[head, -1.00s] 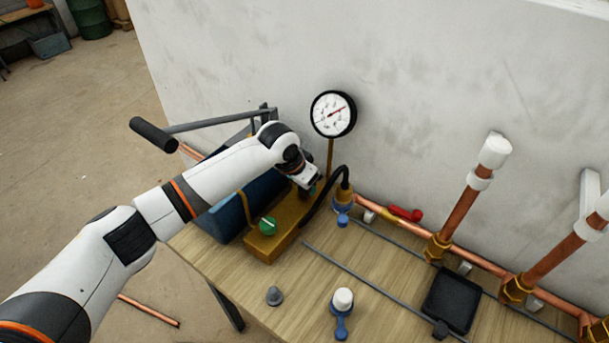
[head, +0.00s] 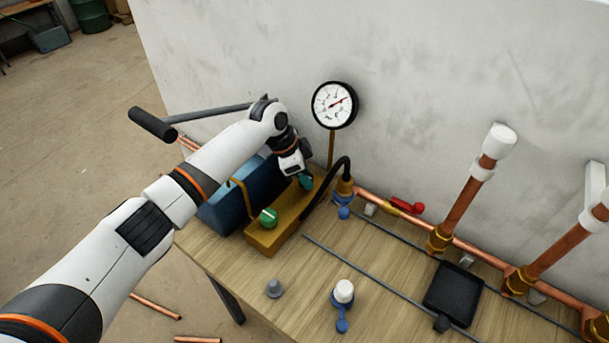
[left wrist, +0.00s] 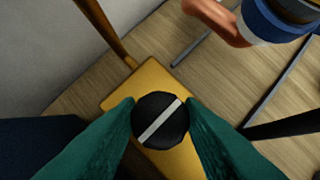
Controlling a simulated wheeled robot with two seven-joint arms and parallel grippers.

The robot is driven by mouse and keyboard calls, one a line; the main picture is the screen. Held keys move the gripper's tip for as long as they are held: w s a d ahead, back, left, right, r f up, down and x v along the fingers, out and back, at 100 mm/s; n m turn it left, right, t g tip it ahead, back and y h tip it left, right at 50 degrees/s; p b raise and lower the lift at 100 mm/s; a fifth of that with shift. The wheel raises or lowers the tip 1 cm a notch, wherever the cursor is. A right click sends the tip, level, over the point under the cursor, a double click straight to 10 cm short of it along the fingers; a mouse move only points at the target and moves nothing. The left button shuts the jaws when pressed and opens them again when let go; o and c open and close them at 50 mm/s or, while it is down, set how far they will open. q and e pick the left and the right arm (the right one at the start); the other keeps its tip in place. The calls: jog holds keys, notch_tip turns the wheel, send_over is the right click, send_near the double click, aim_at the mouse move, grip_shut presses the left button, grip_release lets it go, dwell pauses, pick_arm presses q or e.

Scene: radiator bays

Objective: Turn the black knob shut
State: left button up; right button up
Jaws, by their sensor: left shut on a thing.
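The black knob (left wrist: 160,119) with a white stripe sits on the yellow-brown block in the left wrist view. Its stripe runs diagonally, from lower left to upper right. The teal fingers of my left gripper (left wrist: 160,122) are shut on the knob, one on each side. In the head view my left gripper (head: 305,182) is at the far end of the yellow-brown block (head: 268,238) and hides the knob. A green knob (head: 268,217) with a pale stripe sits on the near end of the same block. My right gripper is not in view.
A round gauge (head: 335,105) stands behind the block on a brass stem. A blue box (head: 228,204) and long-handled lever (head: 152,124) lie left.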

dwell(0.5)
pick_arm(q)
jog(key=o, duration=1)
